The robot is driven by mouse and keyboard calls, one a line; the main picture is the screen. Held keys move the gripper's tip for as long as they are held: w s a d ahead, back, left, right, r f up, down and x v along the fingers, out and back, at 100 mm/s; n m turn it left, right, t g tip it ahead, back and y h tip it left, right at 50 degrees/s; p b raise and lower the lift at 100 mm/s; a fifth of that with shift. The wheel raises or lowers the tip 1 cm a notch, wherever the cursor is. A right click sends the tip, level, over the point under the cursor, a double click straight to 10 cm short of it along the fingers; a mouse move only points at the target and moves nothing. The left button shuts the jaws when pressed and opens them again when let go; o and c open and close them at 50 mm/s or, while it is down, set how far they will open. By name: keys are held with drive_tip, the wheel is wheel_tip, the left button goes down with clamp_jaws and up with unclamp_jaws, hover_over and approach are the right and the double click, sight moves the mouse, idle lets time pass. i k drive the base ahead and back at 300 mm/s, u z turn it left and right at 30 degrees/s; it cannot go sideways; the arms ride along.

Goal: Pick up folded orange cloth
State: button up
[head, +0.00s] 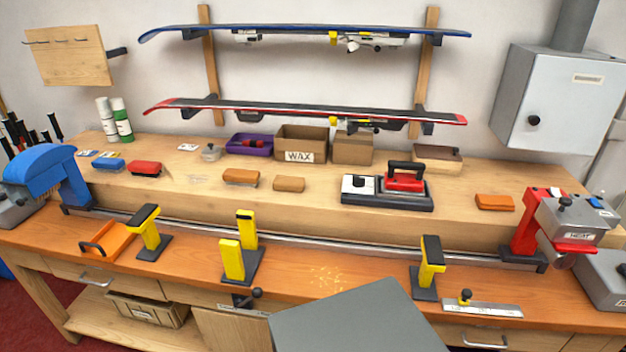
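A folded orange cloth (495,202) appears to lie on the raised back shelf of the bench, toward the right. It is a small, low orange bundle, left of the red and grey machine. A similar orange-brown block (289,185) lies near the middle of the same shelf, and I cannot tell its material. My gripper is not in view, so its state and its distance from the cloth do not show.
Shelf wood around the cloth is clear.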

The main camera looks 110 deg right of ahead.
sight(502, 202)
drive_tip(key=z, duration=1.85)
drive_tip(key=k, duration=1.1)
drive_tip(key=z, duration=2.65)
